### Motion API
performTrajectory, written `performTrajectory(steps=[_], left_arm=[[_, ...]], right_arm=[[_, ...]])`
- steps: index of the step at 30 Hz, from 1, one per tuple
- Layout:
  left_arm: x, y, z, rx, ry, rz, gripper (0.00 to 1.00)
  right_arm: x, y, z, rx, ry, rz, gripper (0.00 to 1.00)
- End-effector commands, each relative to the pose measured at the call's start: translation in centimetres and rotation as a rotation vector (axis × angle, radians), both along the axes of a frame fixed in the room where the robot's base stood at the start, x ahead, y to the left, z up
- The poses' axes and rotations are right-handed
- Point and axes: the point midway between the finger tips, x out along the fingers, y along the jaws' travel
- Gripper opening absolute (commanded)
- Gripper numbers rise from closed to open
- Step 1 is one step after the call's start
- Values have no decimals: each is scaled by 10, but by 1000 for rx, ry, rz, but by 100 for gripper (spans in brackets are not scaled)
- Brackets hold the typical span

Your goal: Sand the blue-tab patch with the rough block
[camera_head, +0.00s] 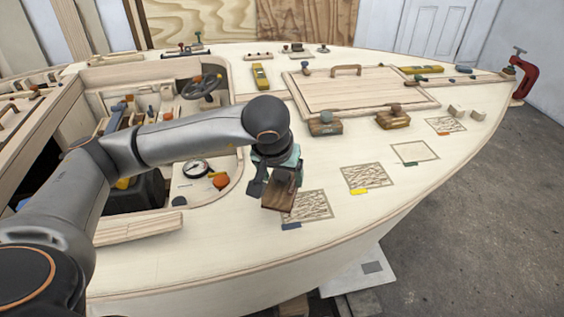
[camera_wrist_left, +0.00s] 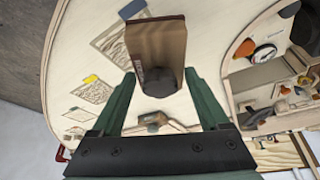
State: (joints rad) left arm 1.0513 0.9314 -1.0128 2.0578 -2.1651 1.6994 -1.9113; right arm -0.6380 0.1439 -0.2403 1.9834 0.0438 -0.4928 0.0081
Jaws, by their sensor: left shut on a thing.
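My left gripper (camera_head: 277,172) is shut on the knob of a brown wooden sanding block (camera_head: 279,197). In the left wrist view the block (camera_wrist_left: 156,42) lies beyond the green fingers (camera_wrist_left: 160,100), its dark knob between them. The blue-tab patch (camera_head: 312,205) is a rough, scratched square on the pale deck, with its blue tab (camera_head: 291,226) at the near edge. The block is at the patch's left side and hides part of it; I cannot tell whether it touches the deck. The patch also shows in the left wrist view (camera_wrist_left: 112,42). My right gripper is not in view.
Two other knobbed blocks stand behind, one left (camera_head: 325,125) and one right (camera_head: 394,118). The open cockpit with a round gauge (camera_head: 196,169) is at left.

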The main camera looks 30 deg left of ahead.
Motion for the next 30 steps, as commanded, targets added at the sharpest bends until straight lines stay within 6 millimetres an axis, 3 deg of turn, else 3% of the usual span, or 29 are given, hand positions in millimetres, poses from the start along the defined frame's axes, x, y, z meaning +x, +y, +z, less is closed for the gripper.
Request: performTrajectory(steps=[8,30], left_arm=[[-1,2,24,0,-2,7,8],[-1,-1,23,-1,0,2,8]], right_arm=[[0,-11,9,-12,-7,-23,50],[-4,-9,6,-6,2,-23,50]])
